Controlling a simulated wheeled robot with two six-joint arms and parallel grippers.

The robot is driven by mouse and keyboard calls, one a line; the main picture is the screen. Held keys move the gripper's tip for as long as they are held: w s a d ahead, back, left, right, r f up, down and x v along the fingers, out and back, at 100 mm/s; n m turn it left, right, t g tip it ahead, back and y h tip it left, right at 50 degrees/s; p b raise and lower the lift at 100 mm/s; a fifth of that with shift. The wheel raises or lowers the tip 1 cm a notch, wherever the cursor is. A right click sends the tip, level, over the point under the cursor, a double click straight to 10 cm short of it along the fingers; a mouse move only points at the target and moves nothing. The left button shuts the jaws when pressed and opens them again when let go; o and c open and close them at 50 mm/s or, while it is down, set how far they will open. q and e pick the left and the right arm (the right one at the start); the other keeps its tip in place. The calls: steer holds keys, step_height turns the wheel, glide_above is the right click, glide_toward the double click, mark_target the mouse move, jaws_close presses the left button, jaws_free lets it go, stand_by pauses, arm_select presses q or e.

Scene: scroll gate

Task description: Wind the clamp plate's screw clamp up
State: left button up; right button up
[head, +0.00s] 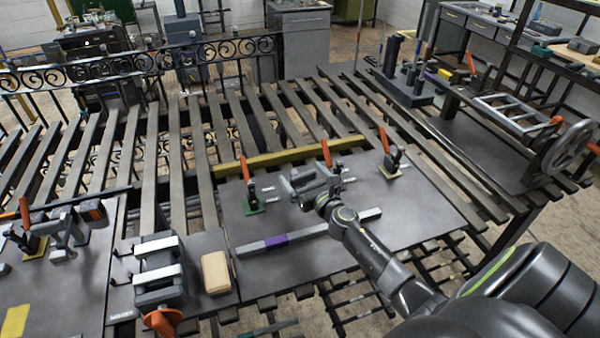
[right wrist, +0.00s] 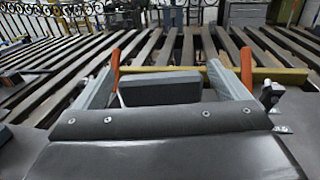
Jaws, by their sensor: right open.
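The middle plate (head: 400,215) is a dark sheet on the slatted table, with orange-handled clamps at its left (head: 249,190) and right (head: 389,160). A third orange handle (head: 326,153) rises behind my right gripper (head: 310,181). The gripper is open above this plate. In the right wrist view a dark grey block (right wrist: 160,88) shows between its spread fingers; I cannot tell whether they touch it. A grey vise-like clamp (head: 158,272) with an orange handle (head: 162,320) stands at the front left, apart from my gripper. I cannot tell which one is the screw clamp. My left gripper is not visible.
A tan block (head: 215,272) lies beside the vise-like clamp. A grey bar with a purple band (head: 277,240) crosses the middle plate, and a yellow bar (head: 288,157) runs behind it. A handwheel stand (head: 570,148) is at the right. The table has open gaps between slats.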

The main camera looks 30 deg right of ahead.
steer(key=shift+w, duration=1)
steer(key=c, duration=1)
steer(key=shift+y, duration=0.3)
